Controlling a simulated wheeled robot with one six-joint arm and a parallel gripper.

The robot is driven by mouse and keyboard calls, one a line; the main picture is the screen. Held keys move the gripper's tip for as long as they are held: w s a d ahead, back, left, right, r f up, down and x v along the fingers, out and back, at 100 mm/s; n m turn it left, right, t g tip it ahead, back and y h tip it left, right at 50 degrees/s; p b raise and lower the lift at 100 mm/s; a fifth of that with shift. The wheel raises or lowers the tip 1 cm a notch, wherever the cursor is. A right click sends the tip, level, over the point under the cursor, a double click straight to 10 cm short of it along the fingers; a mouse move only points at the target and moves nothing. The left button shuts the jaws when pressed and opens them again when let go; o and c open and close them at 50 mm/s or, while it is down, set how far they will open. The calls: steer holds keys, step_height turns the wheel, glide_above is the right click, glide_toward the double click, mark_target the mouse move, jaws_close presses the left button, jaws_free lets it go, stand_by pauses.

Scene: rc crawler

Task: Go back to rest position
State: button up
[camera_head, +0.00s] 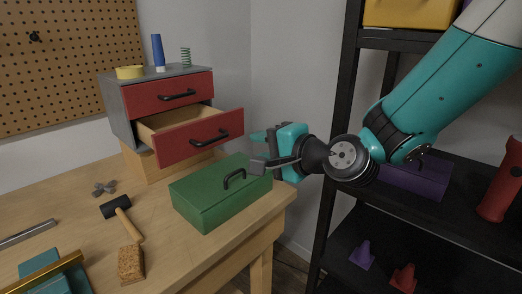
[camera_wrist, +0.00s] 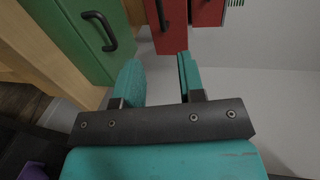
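My gripper (camera_head: 262,149) is in front of the red drawer unit and beside the right end of the green toolbox (camera_head: 215,202). In the wrist view its two teal fingers (camera_wrist: 158,76) stand apart with nothing between them. The green toolbox has a black handle and sits closed on the workbench; it also shows at the upper left of the wrist view (camera_wrist: 75,35). The lower red drawer (camera_head: 200,138) is pulled out, and the upper red drawer (camera_head: 170,95) is shut. The open drawer's inside is mostly hidden.
The workbench (camera_head: 75,200) holds a mallet (camera_head: 120,212), a sponge-like brush (camera_head: 131,264) and a teal object with a gold bar (camera_head: 50,275). A black shelf rack (camera_head: 334,130) stands close behind my arm at right, with a purple box (camera_head: 415,182) and cones (camera_head: 362,255).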

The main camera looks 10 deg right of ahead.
steer(key=shift+s+d, duration=0.3)
steer(key=shift+s, duration=0.1)
steer(key=s+d+n+g+h, duration=0.1)
steer(key=s+n+g+h, duration=0.1)
steer(key=s+n+g, duration=0.4)
steer(key=s+d+n+g+h+p, duration=0.1)
steer(key=s+n+g, duration=0.5)
steer(key=s+n, duration=0.6)
steer(key=s+d+h, duration=0.1)
steer(key=s, duration=0.5)
steer(key=shift+d+f+g+h, duration=0.2)
steer(key=shift+f+g+h, duration=0.15)
steer(key=shift+g+h, duration=0.05)
